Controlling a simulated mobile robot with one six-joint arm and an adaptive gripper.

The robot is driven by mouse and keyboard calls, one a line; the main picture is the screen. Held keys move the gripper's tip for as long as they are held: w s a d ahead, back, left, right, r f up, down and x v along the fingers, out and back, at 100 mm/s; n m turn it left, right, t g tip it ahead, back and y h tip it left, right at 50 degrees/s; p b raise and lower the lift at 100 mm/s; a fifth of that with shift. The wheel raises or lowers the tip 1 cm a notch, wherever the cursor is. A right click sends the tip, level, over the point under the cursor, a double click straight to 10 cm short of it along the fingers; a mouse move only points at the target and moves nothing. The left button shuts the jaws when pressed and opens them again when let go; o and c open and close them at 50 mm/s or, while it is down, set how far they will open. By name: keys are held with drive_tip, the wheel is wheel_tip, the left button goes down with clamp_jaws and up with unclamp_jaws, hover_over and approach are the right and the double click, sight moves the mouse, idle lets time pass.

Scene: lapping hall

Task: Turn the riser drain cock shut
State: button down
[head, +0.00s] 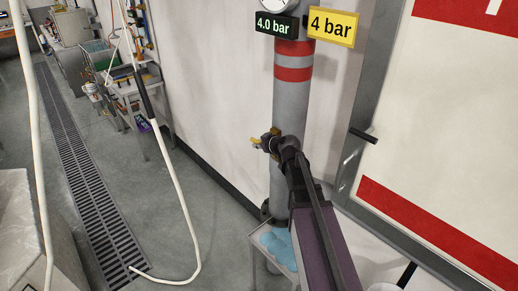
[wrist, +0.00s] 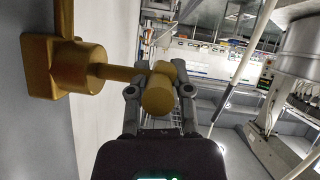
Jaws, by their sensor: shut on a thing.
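The riser (head: 291,105) is a grey pipe with red bands, upright against the wall in the head view. The brass-yellow drain cock (head: 257,142) sits low on it, partly hidden by my gripper (head: 279,145). In the wrist view the cock's square base and round body (wrist: 88,66) are at the upper left. A stem runs right from the body to a rounded yellow handle (wrist: 160,86). My gripper (wrist: 158,94) has one finger on each side of this handle and is shut on it.
A gauge (head: 281,4) tops the riser, beside signs reading 4.0 bar (head: 276,25) and 4 bar (head: 332,25). A small stand (head: 262,252) with a blue cloth (head: 279,243) is below. A red-and-white door panel (head: 440,120) is close on the right.

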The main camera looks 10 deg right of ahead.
idle(0.6)
drive_tip(key=c, duration=0.5)
unclamp_jaws()
drive_tip(key=shift+c, duration=0.2)
drive_tip(key=shift+r+g+p, duration=0.2)
drive_tip(key=shift+g+p, duration=0.1)
drive_tip(key=shift+p, duration=0.45)
